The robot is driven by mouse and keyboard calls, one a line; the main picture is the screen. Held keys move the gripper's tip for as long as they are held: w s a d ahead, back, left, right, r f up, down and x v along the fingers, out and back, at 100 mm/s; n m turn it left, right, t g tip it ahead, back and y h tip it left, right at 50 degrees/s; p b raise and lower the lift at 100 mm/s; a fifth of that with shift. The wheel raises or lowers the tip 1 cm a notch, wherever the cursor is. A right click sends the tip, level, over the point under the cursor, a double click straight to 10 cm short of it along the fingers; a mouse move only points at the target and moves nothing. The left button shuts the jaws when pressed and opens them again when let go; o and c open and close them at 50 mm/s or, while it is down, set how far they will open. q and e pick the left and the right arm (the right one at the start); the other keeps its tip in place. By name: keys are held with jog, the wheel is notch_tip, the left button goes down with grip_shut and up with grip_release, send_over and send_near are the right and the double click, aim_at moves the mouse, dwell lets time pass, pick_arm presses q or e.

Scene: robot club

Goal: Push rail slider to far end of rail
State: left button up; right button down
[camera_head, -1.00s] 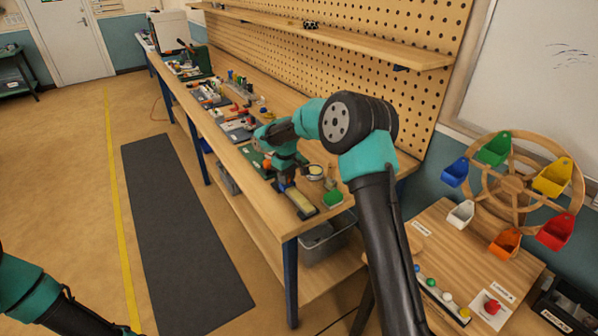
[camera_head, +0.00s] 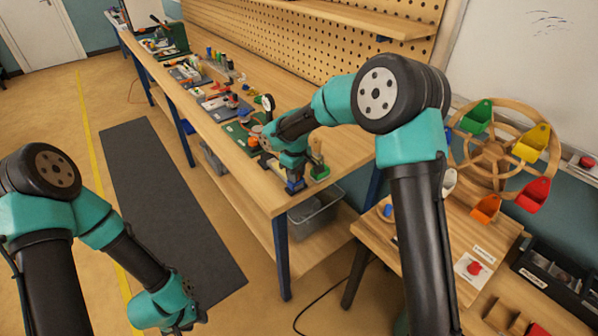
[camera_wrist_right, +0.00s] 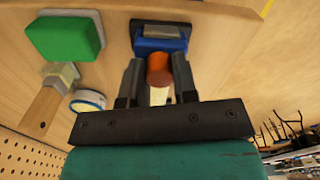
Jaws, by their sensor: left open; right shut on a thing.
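My right gripper (camera_head: 295,180) is over the near corner of the workbench. In the right wrist view its fingers (camera_wrist_right: 158,80) are shut on the orange-brown round knob (camera_wrist_right: 159,69) of the rail slider. The slider's blue block (camera_wrist_right: 160,44) sits just beyond the fingertips; the blue also shows in the head view (camera_head: 296,187), at the rail's end nearest the bench edge. A short cream strip (camera_wrist_right: 158,96) of the rail shows between the fingers; the rest is mostly hidden by my gripper. My left gripper (camera_head: 188,312) is low over the floor, empty and open, its fingers barely visible.
A green block (camera_wrist_right: 65,38), a brush (camera_wrist_right: 48,98) and a tape roll (camera_wrist_right: 88,100) lie beside the rail. Several kits and tools (camera_head: 205,85) fill the bench farther back. A grey bin (camera_head: 315,212) is under the bench. A wheel with coloured buckets (camera_head: 495,150) stands right.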

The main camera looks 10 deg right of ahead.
jog(key=c, duration=0.9)
grip_release()
notch_tip(320, 180, up, 17)
jog(key=shift+r, duration=0.2)
